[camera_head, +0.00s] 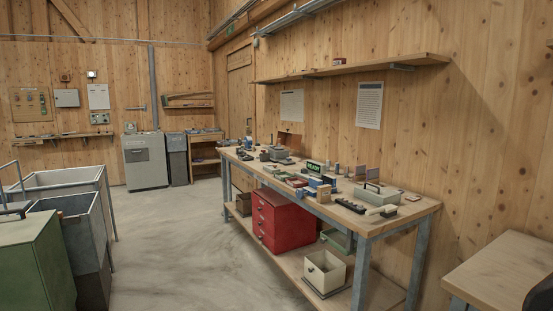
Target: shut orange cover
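I cannot make out a clearly orange cover in the head view. A small orange-brown panel (291,141) shows low on the wall behind the far half of the workbench. It is too small to tell whether it is a cover, or open or shut. My gripper is not in view.
A long workbench (405,212) bears many small tools and boxes. A red drawer cabinet (283,221) and cream bin (325,272) stand on its lower shelf. Grey bins (80,211) and a green box (30,262) stand left. The floor (185,250) between is clear.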

